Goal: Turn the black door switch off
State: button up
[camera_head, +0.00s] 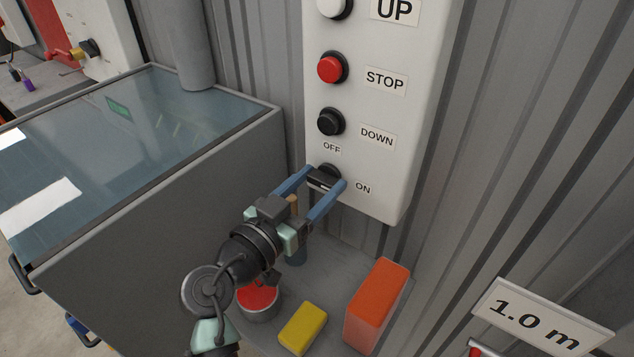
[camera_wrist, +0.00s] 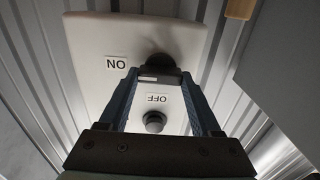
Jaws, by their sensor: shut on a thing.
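The black door switch (camera_head: 325,178) is a rotary knob low on a white control box (camera_head: 385,150), between the labels OFF, above it, and ON, to its right. My gripper (camera_head: 325,184) has its two blue fingers around the knob, shut on it from both sides. In the wrist view the switch (camera_wrist: 158,76) sits between the fingertips, with a pale mark on its handle. The fingers hide part of the knob, and I cannot tell for certain which label it points at.
Above the switch are a black DOWN button (camera_head: 331,122) and a red STOP button (camera_head: 331,68). Below, an orange box (camera_head: 376,308), a yellow block (camera_head: 303,328) and a red-topped tin (camera_head: 258,298) stand on a grey shelf. A glass-topped cabinet (camera_head: 190,190) is at left.

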jog(key=shift+n, duration=0.3)
jog(key=n, duration=0.3)
jog(key=shift+a, duration=0.1)
jog(key=n, duration=0.5)
jog(key=shift+p, duration=0.4)
jog(key=n+p, duration=0.2)
jog(key=n, duration=0.2)
jog(key=shift+w+n, duration=0.1)
jog(key=shift+n, duration=0.2)
jog(key=n+p, duration=0.1)
jog(key=n, duration=0.1)
jog(key=n+p, duration=0.1)
jog(key=n, duration=0.1)
jog(key=shift+a+f+n, duration=0.1)
jog(key=shift+f+n, duration=0.1)
jog(key=shift+n, duration=0.1)
jog(key=o, duration=1.4)
